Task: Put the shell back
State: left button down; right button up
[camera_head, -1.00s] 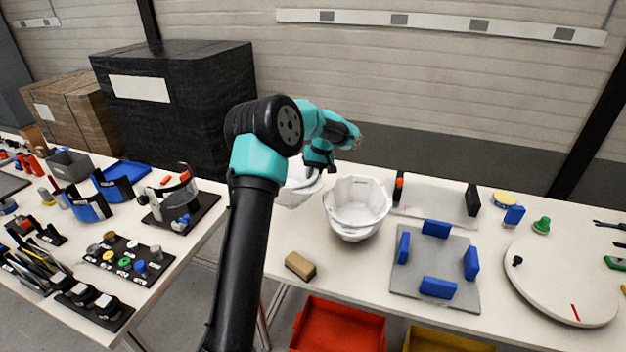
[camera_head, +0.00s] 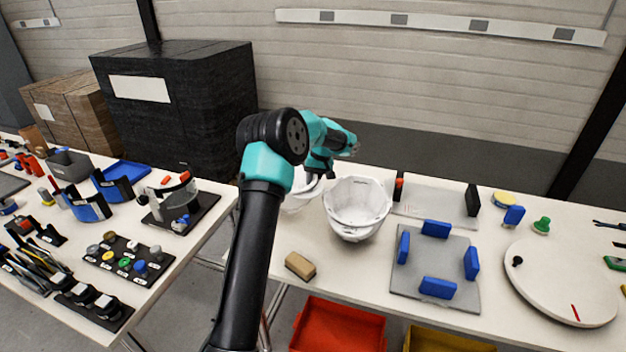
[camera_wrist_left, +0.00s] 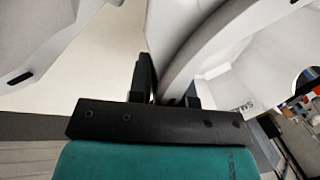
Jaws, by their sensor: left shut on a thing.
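Two white helmet shells are at the left part of the work table. One shell (camera_head: 300,192) is partly hidden behind my left arm. The other shell (camera_head: 358,210) stands to its right, open side up. My left gripper (camera_head: 328,172) is shut on the rim of the left shell; its fingertips are hard to see in the head view. In the left wrist view, the fingers (camera_wrist_left: 168,95) pinch the curved rim of the held shell (camera_wrist_left: 225,60), and the other shell (camera_wrist_left: 50,35) is close by on the left. Whether the held shell touches the table is hidden. My right gripper is out of view.
A grey plate (camera_head: 435,270) with blue blocks lies right of the shells. A tan block (camera_head: 300,266) sits near the front edge. A round white disc (camera_head: 562,282) is at the right. A tool-covered table (camera_head: 170,258) stands left, across a gap.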

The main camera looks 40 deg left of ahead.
pick_arm(q)
jog(key=shift+f, duration=0.55)
jog(key=c, duration=1.1)
grip_release()
jog(key=shift+o, duration=0.2)
jog(key=shift+r, duration=0.65)
jog(key=v, duration=1.2)
jog(key=shift+d+f, duration=0.1)
